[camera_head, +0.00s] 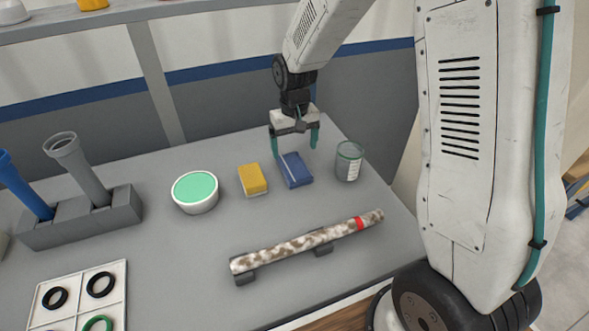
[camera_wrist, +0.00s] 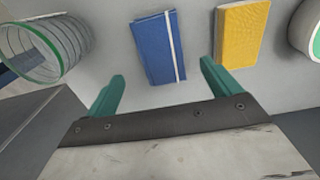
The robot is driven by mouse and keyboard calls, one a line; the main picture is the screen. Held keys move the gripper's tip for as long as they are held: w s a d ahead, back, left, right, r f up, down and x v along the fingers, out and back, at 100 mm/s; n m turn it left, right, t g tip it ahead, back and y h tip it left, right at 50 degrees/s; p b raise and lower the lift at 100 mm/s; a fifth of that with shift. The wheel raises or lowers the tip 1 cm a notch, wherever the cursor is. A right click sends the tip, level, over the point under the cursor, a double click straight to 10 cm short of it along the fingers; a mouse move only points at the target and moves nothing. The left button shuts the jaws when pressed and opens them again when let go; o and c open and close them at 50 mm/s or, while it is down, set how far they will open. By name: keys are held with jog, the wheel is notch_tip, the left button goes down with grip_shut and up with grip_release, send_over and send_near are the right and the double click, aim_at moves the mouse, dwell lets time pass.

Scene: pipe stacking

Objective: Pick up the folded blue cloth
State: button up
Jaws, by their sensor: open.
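The folded blue cloth (camera_head: 295,170) lies flat on the grey table, with a thin pale band along it. In the wrist view the blue cloth (camera_wrist: 158,50) lies just beyond the fingertips, roughly between their lines. My gripper (camera_head: 295,141) is open and empty, its two green fingers pointing down. In the wrist view my gripper (camera_wrist: 160,80) shows both fingers spread apart. In the head view the left finger is beside the cloth's upper left edge; whether it touches is unclear.
A yellow sponge (camera_head: 252,180) lies close left of the cloth, and a clear jar (camera_head: 348,162) stands close right. A white tub with a green top (camera_head: 195,191) is further left. A mottled pipe (camera_head: 300,245) rests on supports in front. A grey holder (camera_head: 85,222) carries upright pipes.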

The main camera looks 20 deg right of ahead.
aim_at(294, 166)
notch_tip(294, 166, down, 7)
jog(key=shift+a+r, duration=0.1)
jog(key=shift+r, duration=0.05)
jog(key=c, duration=1.1)
notch_tip(294, 166, up, 10)
jog(key=shift+r, duration=0.1)
jog(key=shift+o, duration=0.7)
